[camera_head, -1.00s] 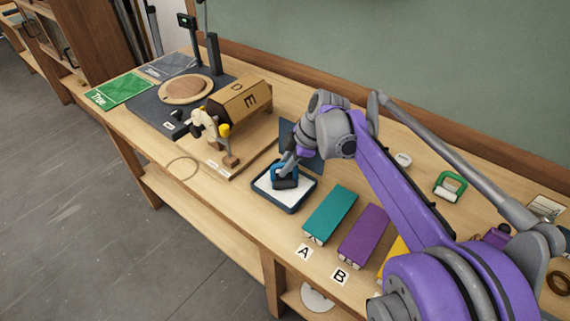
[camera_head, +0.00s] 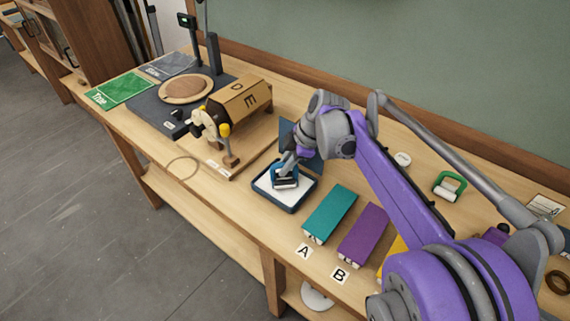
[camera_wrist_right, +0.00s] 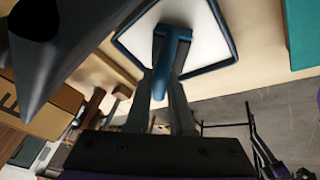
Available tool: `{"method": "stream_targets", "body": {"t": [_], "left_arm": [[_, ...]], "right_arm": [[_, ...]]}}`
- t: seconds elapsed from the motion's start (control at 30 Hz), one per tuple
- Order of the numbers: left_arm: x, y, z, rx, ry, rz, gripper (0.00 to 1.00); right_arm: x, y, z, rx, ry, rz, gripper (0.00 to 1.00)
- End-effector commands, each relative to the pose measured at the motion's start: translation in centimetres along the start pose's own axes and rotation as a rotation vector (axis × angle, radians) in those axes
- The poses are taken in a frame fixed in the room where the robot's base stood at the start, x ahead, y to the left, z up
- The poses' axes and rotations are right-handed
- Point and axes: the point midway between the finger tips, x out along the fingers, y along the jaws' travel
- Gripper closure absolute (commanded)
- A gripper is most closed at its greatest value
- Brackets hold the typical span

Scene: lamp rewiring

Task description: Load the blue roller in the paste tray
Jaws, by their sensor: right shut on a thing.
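The paste tray (camera_head: 269,195) is a dark-blue rimmed tray with a white inside, on the bench left of the teal block. My right gripper (camera_head: 284,168) is over the tray and shut on the blue roller (camera_head: 285,182). The roller is at the tray's white surface; I cannot tell whether it touches. In the right wrist view, the gripper (camera_wrist_right: 170,85) closes around the blue roller's handle (camera_wrist_right: 176,50), with the tray's white bed (camera_wrist_right: 205,40) behind it. The gripper hides part of the roller. My left gripper is not in view.
A teal block (camera_head: 329,215) and a purple block (camera_head: 363,236) lie right of the tray, with labels A and B in front. A faceted wooden drum (camera_head: 240,100) on a stand is to the left.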

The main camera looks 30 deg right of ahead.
Motion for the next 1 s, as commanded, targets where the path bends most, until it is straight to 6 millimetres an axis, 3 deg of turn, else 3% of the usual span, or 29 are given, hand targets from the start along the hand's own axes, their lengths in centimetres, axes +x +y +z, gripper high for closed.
{"method": "stream_targets", "body": {"t": [0.37, 1.0], "left_arm": [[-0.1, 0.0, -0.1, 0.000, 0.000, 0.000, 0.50], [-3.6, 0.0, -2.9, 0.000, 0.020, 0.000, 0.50]], "right_arm": [[0.0, -0.1, 0.0, -0.001, -0.002, -0.002, 1.00], [-4.6, 1.0, -1.9, -0.001, 0.000, 0.001, 1.00]]}}
